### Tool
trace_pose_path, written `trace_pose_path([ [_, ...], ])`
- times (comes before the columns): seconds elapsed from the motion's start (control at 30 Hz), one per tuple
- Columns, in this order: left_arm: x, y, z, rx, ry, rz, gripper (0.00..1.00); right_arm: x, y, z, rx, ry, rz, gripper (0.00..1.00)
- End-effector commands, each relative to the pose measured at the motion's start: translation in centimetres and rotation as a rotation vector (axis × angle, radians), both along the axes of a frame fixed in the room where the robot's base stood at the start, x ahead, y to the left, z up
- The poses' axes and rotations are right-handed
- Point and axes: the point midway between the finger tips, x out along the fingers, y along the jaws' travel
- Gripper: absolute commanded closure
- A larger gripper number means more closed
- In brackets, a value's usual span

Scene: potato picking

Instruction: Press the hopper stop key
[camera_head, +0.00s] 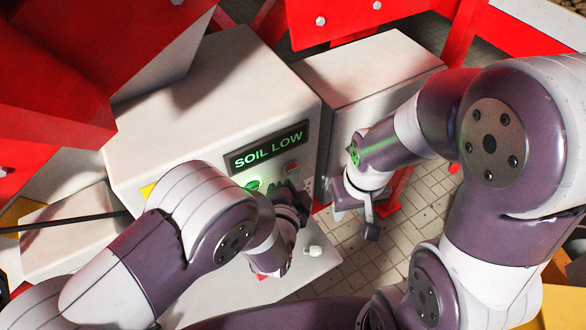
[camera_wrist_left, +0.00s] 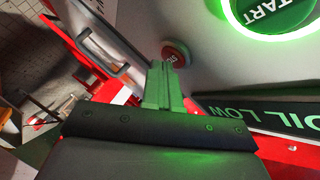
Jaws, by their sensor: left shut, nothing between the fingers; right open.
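The red stop key (camera_head: 292,168) is on the front of the pale control box (camera_head: 215,110), right of the green-lit START button (camera_head: 252,185). My left gripper (camera_head: 294,188) is shut and empty, close below the red key. In the left wrist view its fingertips (camera_wrist_left: 162,68) overlap the key's lower left edge; I cannot tell whether they touch. My right gripper (camera_head: 364,212) is open and empty, right of the box.
A display (camera_head: 268,147) reading SOIL LOW sits above the buttons; it also shows in the left wrist view (camera_wrist_left: 270,115). A second pale box (camera_head: 365,75) stands at the right. Red machine frames surround the boxes. A small white knob (camera_head: 314,251) is on the pale surface below.

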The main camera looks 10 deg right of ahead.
Motion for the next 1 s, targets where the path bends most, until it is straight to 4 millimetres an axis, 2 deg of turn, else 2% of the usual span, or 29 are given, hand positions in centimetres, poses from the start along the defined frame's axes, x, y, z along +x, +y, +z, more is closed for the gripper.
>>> trace_pose_path([
  [0.37,0.1,0.0,0.0,-0.001,0.000,0.002,1.00,0.0,0.0,0.0,0.000,0.000,0.000,0.57],
  [0.7,-1.3,-0.5,0.0,0.000,0.000,0.000,1.00,0.0,0.0,0.4,0.000,0.000,0.000,0.57],
  [1.0,-1.5,-0.5,0.0,0.000,0.000,0.000,1.00,0.0,0.0,0.4,0.000,0.000,0.000,0.57],
])
